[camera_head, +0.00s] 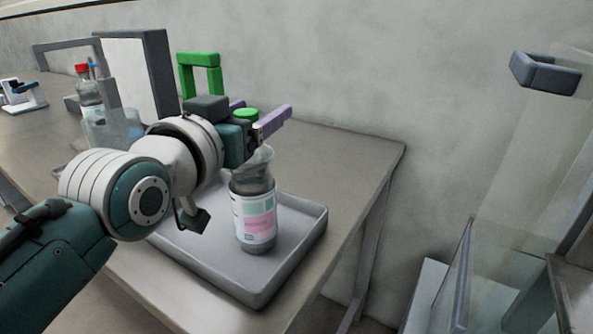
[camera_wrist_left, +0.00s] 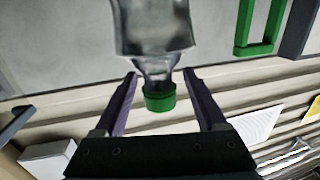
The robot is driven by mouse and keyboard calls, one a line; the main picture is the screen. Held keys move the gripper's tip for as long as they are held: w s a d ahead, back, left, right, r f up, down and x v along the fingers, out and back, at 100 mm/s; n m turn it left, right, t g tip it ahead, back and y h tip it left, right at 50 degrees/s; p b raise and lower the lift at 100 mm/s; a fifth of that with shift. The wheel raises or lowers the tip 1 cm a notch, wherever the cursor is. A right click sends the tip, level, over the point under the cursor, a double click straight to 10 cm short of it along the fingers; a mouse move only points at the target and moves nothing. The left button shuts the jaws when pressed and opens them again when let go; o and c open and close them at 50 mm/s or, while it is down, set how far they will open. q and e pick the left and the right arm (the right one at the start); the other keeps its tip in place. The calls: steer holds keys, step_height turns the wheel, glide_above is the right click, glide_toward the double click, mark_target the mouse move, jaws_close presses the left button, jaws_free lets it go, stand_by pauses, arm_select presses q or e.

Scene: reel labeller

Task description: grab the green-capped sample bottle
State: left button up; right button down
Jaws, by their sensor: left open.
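The sample bottle (camera_head: 254,213) stands upright in a grey tray (camera_head: 283,282) on the table. It has a white label with pink and green patches, and its green cap (camera_head: 246,113) shows between the purple fingers of my left gripper (camera_head: 264,107). In the left wrist view the green cap (camera_wrist_left: 160,98) and the clear neck lie between the two open fingers of the gripper (camera_wrist_left: 161,78), with a gap on each side. Part of the bottle's shoulder is hidden by the gripper in the head view. My right gripper is not in view.
A red-capped bottle (camera_head: 88,90) stands farther left on the table. Behind my arm are a grey-framed white panel (camera_head: 132,65) and a green handle-like frame (camera_head: 199,58). Clear panels and a dark bracket (camera_head: 546,74) stand at right. The table's right end is bare.

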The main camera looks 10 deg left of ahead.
arm_select(q)
steer(key=shift+w, duration=0.4)
jaws_close()
stand_by(0.4)
stand_by(0.7)
